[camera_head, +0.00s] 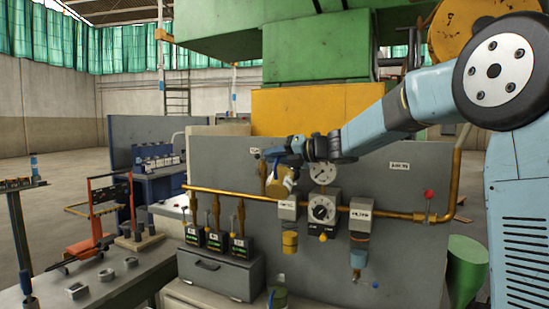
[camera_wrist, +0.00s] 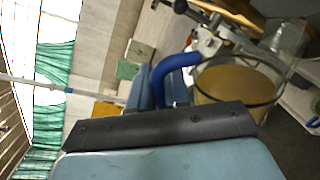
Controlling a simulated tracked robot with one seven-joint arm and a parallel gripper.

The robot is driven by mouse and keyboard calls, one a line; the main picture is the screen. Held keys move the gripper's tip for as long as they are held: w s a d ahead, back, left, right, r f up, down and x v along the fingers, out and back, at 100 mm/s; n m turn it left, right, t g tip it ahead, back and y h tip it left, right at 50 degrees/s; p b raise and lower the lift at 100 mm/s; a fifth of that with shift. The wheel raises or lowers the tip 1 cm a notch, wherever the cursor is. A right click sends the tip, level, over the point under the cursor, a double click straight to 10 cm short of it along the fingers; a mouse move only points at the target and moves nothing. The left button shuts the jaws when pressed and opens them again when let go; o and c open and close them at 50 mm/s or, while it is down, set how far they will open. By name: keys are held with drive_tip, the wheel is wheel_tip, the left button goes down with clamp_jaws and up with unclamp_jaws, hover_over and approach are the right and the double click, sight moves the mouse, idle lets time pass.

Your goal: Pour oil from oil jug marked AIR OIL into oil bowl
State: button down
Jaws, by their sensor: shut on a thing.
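My gripper (camera_head: 275,156) is in front of the grey panel, above the brass pipe. It is shut on the blue handle (camera_wrist: 172,66) of the jug. The jug (camera_head: 277,183) shows gold-coloured below the gripper; in the wrist view it is a clear round vessel with amber oil (camera_wrist: 235,85). Its AIR OIL mark cannot be read. Two bowls hang under units on the pipe: an amber one (camera_head: 290,243) at left and a clearer one (camera_head: 358,259) at right. I cannot tell which is the oil bowl. No oil stream is visible.
The brass pipe (camera_head: 250,197) runs across the panel, with a gauge (camera_head: 323,173) and a regulator (camera_head: 322,210) between the bowls. Several black valve units (camera_head: 216,241) stand at left on a grey drawer box (camera_head: 222,274).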

sight(272, 178)
drive_tip(key=shift+w+d+r+m+g, duration=0.15)
drive_tip(key=shift+w+r+m+g, duration=0.15)
drive_tip(key=shift+w+r+m, duration=0.35)
idle(3.2)
idle(1.1)
drive_tip(key=shift+s+a+f+n, duration=0.2)
drive_tip(key=shift+s+f+n, duration=0.55)
drive_tip(key=shift+s+n, duration=0.15)
drive_tip(key=shift+s+a+f+n+t, duration=0.15)
drive_tip(key=shift+f+n+t, duration=0.1)
drive_tip(key=shift+f+t, duration=0.15)
drive_tip(key=shift+s+f+n, duration=0.4)
drive_tip(key=shift+f+n, duration=0.3)
drive_tip(key=shift+n, duration=0.1)
drive_tip(key=shift+s+a+f+n+t, duration=0.1)
drive_tip(key=shift+s+f+n+t, duration=0.1)
drive_tip(key=shift+f+n, duration=0.3)
drive_tip(key=shift+s+a+f+n+t, duration=0.1)
drive_tip(key=shift+s+f+n+t, duration=0.1)
drive_tip(key=shift+f+n, duration=0.3)
